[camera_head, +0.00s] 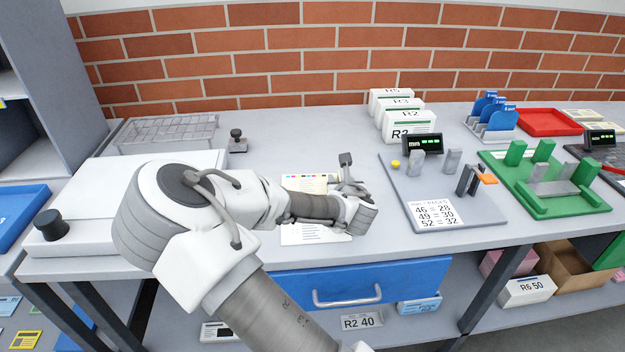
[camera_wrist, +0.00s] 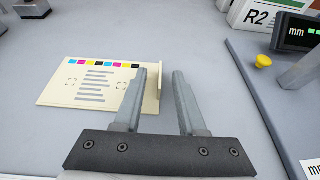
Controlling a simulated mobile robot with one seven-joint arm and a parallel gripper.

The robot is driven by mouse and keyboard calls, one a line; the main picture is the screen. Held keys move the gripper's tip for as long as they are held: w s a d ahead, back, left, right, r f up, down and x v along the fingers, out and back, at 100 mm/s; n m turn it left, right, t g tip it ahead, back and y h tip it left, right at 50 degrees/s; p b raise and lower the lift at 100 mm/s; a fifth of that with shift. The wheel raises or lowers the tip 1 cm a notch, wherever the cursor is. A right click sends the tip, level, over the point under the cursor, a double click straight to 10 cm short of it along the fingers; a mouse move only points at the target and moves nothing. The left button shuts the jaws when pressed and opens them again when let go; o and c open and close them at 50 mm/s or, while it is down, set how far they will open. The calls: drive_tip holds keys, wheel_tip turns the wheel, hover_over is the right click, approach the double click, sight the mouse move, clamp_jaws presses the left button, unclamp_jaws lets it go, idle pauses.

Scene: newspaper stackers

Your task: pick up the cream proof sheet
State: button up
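The cream proof sheet (camera_wrist: 70,88) lies on the grey bench, with a row of coloured squares along its far edge and lines of print. Its right edge shows a raised strip. In the head view, my arm crosses over the sheet (camera_head: 303,182) and hides its middle. My gripper (camera_wrist: 159,73) is open and empty. In the wrist view, its left finger overlaps the sheet's right part, and the raised edge shows between the two fingers. I cannot tell whether the fingers touch it.
A grey plate with blocks and a number card (camera_head: 434,214) is right of the sheet. White R2 and R3 boxes (camera_head: 402,122) stand behind. A wire rack (camera_head: 166,131) and a black-knobbed stamp (camera_head: 237,141) are at back left.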

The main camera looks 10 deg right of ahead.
drive_tip(key=shift+w+f, duration=0.1)
drive_tip(key=shift+w, duration=0.1)
drive_tip(key=shift+c, duration=0.2)
clamp_jaws()
idle(0.4)
